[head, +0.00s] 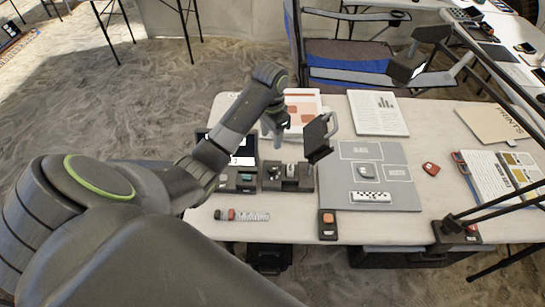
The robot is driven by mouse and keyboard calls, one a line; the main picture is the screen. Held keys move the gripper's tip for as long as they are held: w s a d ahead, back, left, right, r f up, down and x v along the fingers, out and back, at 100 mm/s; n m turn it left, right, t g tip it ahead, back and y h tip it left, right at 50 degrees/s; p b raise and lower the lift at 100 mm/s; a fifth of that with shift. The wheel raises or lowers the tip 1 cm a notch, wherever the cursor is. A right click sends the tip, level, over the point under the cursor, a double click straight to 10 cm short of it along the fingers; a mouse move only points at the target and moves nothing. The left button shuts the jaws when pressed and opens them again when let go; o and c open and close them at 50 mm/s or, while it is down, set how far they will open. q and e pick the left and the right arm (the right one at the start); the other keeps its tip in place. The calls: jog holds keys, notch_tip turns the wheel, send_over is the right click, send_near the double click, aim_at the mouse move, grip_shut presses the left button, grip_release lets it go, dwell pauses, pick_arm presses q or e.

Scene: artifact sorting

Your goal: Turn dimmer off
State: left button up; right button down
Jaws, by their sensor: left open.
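No part is clearly readable as the dimmer. A small black control box with an orange top (328,219) sits at the table's front edge, and a dark block with a small red part (472,230) sits at the front right. Dark devices with small grey parts (289,178) and (237,181) stand at the left of the table. My left gripper (277,129) is open, pointing down above and behind these devices, near a tilted dark panel (317,138). Its fingertips are small and partly hidden by its own wrist. My right gripper is not in view.
A grey sorting mat (400,163) with small pieces lies mid-table, with a red piece (431,168) beside it. Papers (377,112) lie behind. Black rods (500,211) cross at right. A blue chair (345,65) stands behind. The front strip between the control boxes is clear.

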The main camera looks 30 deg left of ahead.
aim_at(272, 168)
pick_arm(q)
jog(key=f+b, duration=0.2)
jog(key=f, duration=0.1)
jog(key=f+b, duration=0.3)
jog(key=shift+w+f, duration=0.2)
jog(key=shift+f, duration=0.15)
notch_tip(272, 168, down, 4)
jog(key=b, duration=0.3)
jog(key=shift+b, duration=0.4)
notch_tip(272, 168, down, 3)
jog(key=shift+f, duration=0.7)
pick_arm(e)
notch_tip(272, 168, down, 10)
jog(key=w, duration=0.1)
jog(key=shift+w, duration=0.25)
